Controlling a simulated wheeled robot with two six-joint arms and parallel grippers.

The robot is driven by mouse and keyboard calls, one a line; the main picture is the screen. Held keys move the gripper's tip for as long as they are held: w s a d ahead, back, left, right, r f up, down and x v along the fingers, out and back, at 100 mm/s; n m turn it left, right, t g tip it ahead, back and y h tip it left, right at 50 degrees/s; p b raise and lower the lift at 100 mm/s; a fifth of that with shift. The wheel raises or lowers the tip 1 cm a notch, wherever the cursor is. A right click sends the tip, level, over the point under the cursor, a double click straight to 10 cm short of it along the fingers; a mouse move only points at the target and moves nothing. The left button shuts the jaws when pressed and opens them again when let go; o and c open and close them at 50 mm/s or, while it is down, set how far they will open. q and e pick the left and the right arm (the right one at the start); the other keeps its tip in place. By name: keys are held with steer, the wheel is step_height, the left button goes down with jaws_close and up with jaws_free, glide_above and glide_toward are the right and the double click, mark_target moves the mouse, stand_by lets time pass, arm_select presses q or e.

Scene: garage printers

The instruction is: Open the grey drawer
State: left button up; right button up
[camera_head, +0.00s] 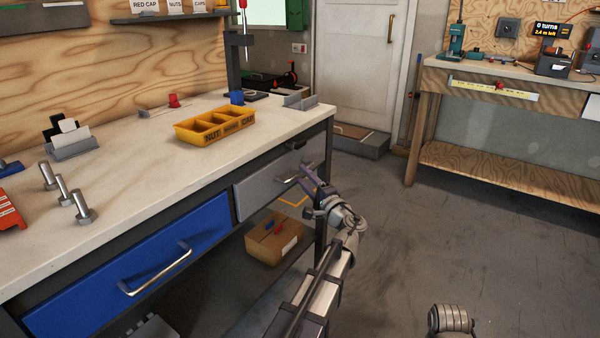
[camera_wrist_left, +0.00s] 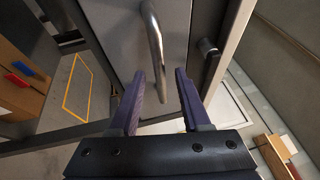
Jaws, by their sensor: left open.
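The grey drawer (camera_head: 255,193) is under the bench top, right of the blue drawer, and looks shut, its front level with the frame. Its metal bar handle (camera_head: 287,179) is near the drawer's right part. My left gripper (camera_head: 305,176) is at this handle. In the left wrist view, my left gripper (camera_wrist_left: 158,88) has its two dark fingers apart, and the handle (camera_wrist_left: 155,45) comes down between them in the picture. Whether a finger touches it I cannot tell. The grey front (camera_wrist_left: 118,30) lies beyond the fingers. My right gripper is not in view.
The blue drawer (camera_head: 125,265) with its own handle is left of the grey one. A cardboard box (camera_head: 272,245) sits on the lower shelf. A yellow sectioned tray (camera_head: 215,127) and several bolts stand on the bench top. The floor right of the bench is clear.

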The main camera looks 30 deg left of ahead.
arm_select(q)
steer(key=shift+x, duration=1.35)
jaws_close()
steer(key=shift+d, duration=0.1)
stand_by(0.4)
